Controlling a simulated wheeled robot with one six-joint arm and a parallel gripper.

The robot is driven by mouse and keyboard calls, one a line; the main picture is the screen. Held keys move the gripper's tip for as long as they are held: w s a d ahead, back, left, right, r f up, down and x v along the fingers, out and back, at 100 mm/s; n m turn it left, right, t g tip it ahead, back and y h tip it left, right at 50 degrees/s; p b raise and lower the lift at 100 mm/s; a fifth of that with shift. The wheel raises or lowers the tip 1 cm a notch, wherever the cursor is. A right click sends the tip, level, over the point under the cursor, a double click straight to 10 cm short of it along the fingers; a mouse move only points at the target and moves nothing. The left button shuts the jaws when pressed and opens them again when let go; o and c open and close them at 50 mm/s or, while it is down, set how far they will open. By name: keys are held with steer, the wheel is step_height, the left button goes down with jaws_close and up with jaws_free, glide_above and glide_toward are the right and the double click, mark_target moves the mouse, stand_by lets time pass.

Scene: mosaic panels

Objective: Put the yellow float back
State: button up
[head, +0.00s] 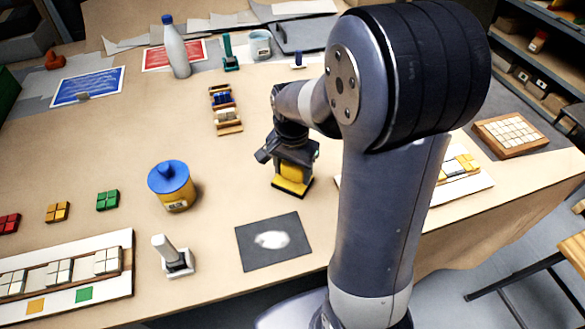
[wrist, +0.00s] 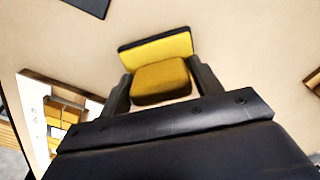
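The yellow float (head: 291,187) is at the middle of the table in the head view, a flat yellow plate with a dark edge and a yellow block-shaped grip on top. My gripper (head: 290,163) is over it, pointing down. In the wrist view the yellow float (wrist: 162,82) lies between the fingers of my gripper (wrist: 161,85), one finger close against each side of the grip. The gripper looks shut on it. The plate appears to be at or very near the table top; I cannot tell if there is a gap.
A dark mat with a white patch (head: 273,240) lies in front. A blue-lidded yellow jar (head: 173,186) and a grey-white stamp-like tool (head: 174,257) stand left. A rack of colored pieces (head: 225,108) is behind. A white panel with yellow tiles (head: 461,184) lies right, partly behind my arm.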

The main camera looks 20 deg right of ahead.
mark_target(292, 165)
steer(key=o, duration=0.3)
step_height(292, 165, up, 12)
steer(key=shift+r+p, duration=0.2)
steer(key=shift+p, duration=0.15)
stand_by(0.4)
step_height(292, 165, down, 12)
steer(key=shift+f, duration=0.1)
steer(key=shift+w+r, duration=0.1)
steer(key=shift+r, duration=1.45)
